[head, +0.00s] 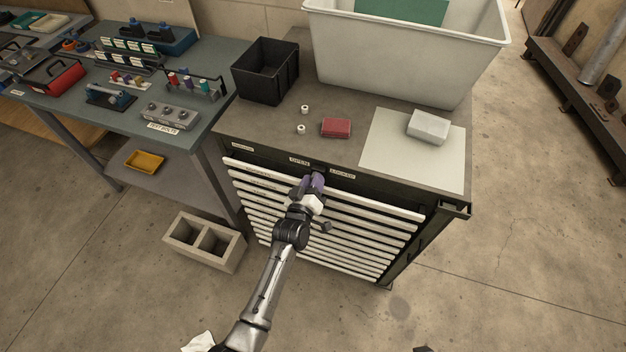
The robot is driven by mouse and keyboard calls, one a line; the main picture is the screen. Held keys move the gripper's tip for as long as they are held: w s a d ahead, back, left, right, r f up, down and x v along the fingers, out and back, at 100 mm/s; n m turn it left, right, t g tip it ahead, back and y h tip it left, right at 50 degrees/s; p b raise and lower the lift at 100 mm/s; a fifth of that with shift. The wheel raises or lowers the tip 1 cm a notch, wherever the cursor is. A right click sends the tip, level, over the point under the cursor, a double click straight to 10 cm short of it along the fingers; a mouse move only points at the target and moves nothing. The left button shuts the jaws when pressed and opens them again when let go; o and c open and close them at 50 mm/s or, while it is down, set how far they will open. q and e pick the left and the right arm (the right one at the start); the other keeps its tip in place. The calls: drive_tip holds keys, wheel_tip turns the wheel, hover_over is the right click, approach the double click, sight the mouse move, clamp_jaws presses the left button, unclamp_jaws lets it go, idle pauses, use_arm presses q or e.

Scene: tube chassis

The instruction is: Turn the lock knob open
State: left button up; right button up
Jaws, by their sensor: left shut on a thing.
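The drawer cabinet (235,138) stands in the middle, with a dark strip above its white drawer fronts. The strip carries an OPEN label (299,160) on the left and a LOCKED label (342,173) on the right. The lock knob (318,169) sits between the two labels, a small dark shape mostly hidden by my gripper. My left gripper (315,181) reaches up to it from below and is shut on it. Which way the knob points cannot be made out. My right gripper is not in view.
On the cabinet top are a black bin (266,72), a large white tub (395,58), a red block (336,128), two small white pieces and a grey-white block (429,126) on a pale sheet. A workbench (60,96) and a concrete block (203,242) stand left.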

use_arm(q)
drive_tip(key=o, duration=0.9)
drive_tip(key=shift+o, duration=0.2)
drive_tip(key=shift+f, duration=0.15)
drive_tip(key=s+a+m, duration=0.4)
drive_tip(key=s+m, duration=0.2)
drive_tip(key=s, duration=0.8)
drive_tip(key=s+a+r+g+y+p, duration=0.3)
drive_tip(key=s+a+r+g+p, duration=0.4)
drive_tip(key=s+r+p, duration=0.6)
drive_tip(key=shift+a+r+n+g+p, duration=0.3)
drive_tip(key=shift+a+p, duration=0.7)
drive_tip(key=shift+p, duration=2.1)
